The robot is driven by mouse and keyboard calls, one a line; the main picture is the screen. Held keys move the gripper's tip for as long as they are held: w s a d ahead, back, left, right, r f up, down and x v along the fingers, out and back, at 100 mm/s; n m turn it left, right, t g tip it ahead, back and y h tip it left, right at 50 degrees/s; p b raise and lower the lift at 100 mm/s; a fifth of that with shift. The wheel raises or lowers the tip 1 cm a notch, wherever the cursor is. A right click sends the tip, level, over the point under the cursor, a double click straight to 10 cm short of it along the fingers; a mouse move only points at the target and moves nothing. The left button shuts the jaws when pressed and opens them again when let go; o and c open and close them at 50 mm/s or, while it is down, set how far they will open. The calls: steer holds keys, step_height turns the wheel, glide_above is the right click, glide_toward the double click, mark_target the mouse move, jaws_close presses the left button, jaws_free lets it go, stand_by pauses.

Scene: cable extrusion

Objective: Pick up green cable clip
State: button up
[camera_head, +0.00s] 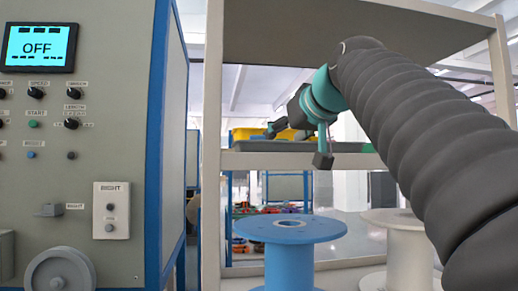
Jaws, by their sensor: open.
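My gripper (278,128) is at the end of my dark, ribbed arm, which comes in from the right. It is over the middle shelf, close to a yellow bin (247,133), and points left, away from the camera. It is open, with nothing visible in it; its fingertips are small and dark. I cannot make out a green cable clip. A small green patch (368,148) shows at shelf height beside my arm, partly hidden, and I cannot tell what it is.
The grey shelf (250,160) has a board above and a post (213,140) at left. A blue spool (290,228) and a white spool (398,222) stand below. A control panel (75,150), its screen reading OFF, fills the left.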

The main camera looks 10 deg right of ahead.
steer(key=shift+w+a+f, duration=0.1)
steer(key=shift+w+f, duration=0.05)
steer(key=shift+w, duration=0.3)
steer(key=c, duration=0.9)
steer(key=shift+c, duration=0.2)
